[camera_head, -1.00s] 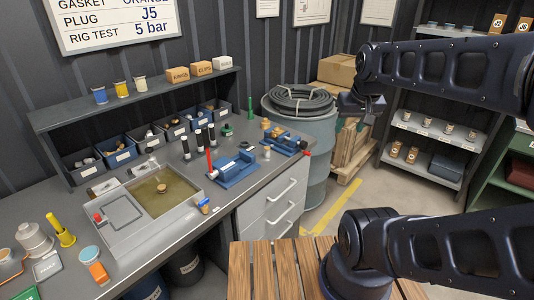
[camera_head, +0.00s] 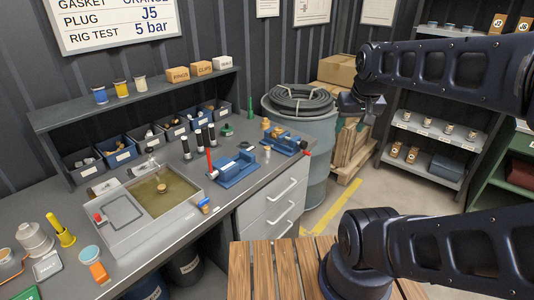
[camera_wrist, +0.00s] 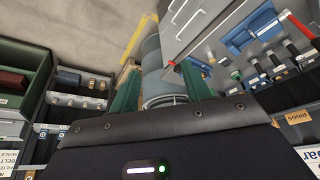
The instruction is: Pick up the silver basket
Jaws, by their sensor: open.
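I cannot pick out a silver basket with certainty. Small silvery pieces (camera_head: 106,187) lie on the bench behind the grey wash tray (camera_head: 120,245), too small to make out. The tray has a dark rectangular outline on its left part and brownish liquid on its right. My gripper (camera_wrist: 162,82) shows two green fingers standing apart in the wrist view, with nothing held between them. In the head view, the end of my arm hangs at the right, in front of the hose drum and well away from the tray.
A blue vise (camera_head: 233,168) stands on the bench right of the tray. Bins (camera_head: 118,152) line the back under a shelf (camera_head: 60,115). A drum (camera_head: 315,135) carrying a coiled black hose (camera_head: 300,99) stands beyond the bench. A yellow-marked floor strip (camera_head: 335,208) is clear.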

